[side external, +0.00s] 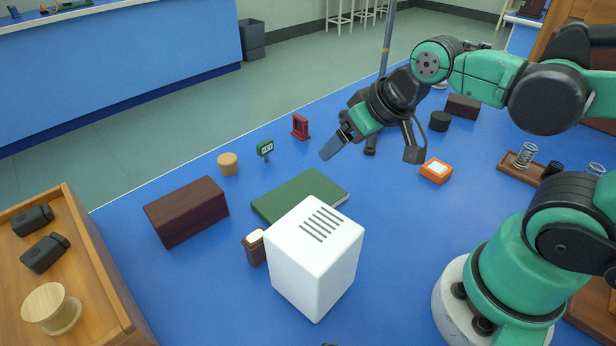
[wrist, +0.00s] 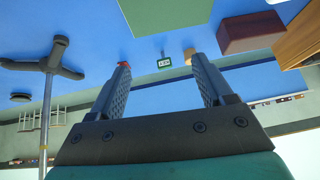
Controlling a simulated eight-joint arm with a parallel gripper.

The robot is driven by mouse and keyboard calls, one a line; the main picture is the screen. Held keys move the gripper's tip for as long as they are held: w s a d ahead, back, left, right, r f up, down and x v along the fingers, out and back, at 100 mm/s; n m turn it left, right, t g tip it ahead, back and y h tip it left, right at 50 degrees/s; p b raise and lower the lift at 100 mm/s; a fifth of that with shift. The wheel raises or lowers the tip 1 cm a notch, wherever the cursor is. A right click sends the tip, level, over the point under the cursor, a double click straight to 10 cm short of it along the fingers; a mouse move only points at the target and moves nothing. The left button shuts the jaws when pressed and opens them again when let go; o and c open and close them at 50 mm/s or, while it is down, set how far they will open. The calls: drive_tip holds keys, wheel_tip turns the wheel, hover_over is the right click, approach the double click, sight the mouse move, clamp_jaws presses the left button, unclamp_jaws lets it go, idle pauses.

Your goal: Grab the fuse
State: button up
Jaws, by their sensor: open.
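I cannot pick out a fuse for certain in either view. My gripper (side external: 336,146) is open and empty, above the far part of the blue bench, behind the green book. In the wrist view my gripper (wrist: 160,64) shows its two fingers wide apart with nothing between them close up. Beyond the fingers, in the background, are a small green display piece (wrist: 164,62) and a cork-like stub (wrist: 188,56). A small brown piece with a pale top (side external: 254,247) stands beside the white box, partly hidden by it.
The white vented box (side external: 314,260) stands in front of the green book (side external: 300,192). A dark brown block (side external: 187,212) is left, a red stand (side external: 300,127) at the back, an orange box (side external: 436,170) right. A wooden case (side external: 100,288) borders the left.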

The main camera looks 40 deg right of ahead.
sight(258, 248)
drive_tip(key=w+a+f+m+g+y, duration=0.1)
drive_tip(key=a+f+m+g+y, duration=0.1)
drive_tip(key=m+y, duration=0.1)
drive_tip(key=w+a+f+m+g+y, duration=0.2)
drive_tip(key=a+m+y, duration=0.1)
drive_tip(key=m+y, duration=0.1)
drive_tip(key=w+a+f+m+g+y, duration=0.1)
drive_tip(key=a+f+m+g+y, duration=0.1)
drive_tip(key=m, duration=0.3)
drive_tip(key=shift+w+a+f+g+y, duration=0.2)
drive_tip(key=shift+a+f+g+y, duration=0.15)
drive_tip(key=shift+a+g+y, duration=0.4)
drive_tip(key=shift+s+f+m+g+y, duration=0.35)
drive_tip(key=shift+f+y, duration=0.2)
drive_tip(key=shift+y, duration=0.3)
drive_tip(key=shift+x, duration=2.8)
clamp_jaws()
